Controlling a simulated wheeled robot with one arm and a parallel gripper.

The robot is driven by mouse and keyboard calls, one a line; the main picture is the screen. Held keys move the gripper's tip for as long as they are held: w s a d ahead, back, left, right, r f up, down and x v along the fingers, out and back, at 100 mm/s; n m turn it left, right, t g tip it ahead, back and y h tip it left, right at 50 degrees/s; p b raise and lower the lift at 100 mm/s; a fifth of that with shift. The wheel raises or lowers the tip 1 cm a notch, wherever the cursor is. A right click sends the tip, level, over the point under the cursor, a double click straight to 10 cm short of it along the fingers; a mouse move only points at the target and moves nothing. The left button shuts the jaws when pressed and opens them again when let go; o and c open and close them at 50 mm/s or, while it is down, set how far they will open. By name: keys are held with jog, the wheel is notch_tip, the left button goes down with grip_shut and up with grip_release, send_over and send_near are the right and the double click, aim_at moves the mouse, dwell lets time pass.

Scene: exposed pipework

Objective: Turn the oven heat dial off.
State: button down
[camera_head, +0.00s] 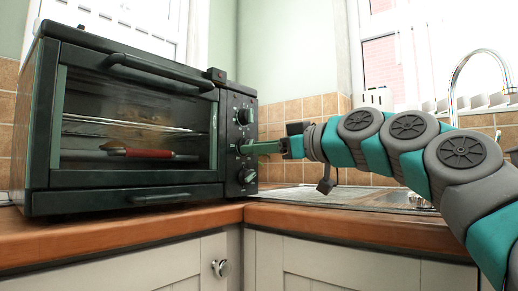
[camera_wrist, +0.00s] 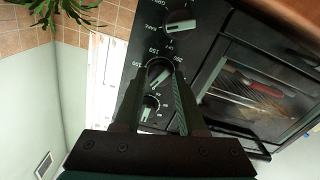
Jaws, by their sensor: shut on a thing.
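The black toaster oven (camera_head: 130,182) stands on the wooden counter, with a column of dials on the right of its front. The heat dial (camera_wrist: 158,71), ringed by numbers such as 100, 150 and 200, is the middle one. My gripper (camera_head: 245,147) reaches in from the right at the middle of the panel. In the wrist view its fingers lie on either side of the heat dial and are shut on it. The fingers partly hide the dial, and its exact setting cannot be read.
Another dial (camera_wrist: 181,22) and a third dial (camera_wrist: 151,103) sit close on either side of the heat dial. The oven door handle (camera_head: 160,70) juts out at the left. A sink with a tall tap (camera_head: 455,75) lies behind my arm.

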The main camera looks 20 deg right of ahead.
jog(key=n, duration=0.4)
jog(key=shift+n, duration=0.4)
dwell(0.4)
jog(key=shift+c, duration=2.4)
grip_release()
jog(key=shift+d, duration=0.1)
jog(key=v, duration=0.7)
jog(key=shift+s+d+p, duration=0.2)
jog(key=shift+s+p, duration=0.1)
jog(key=shift+p, duration=0.05)
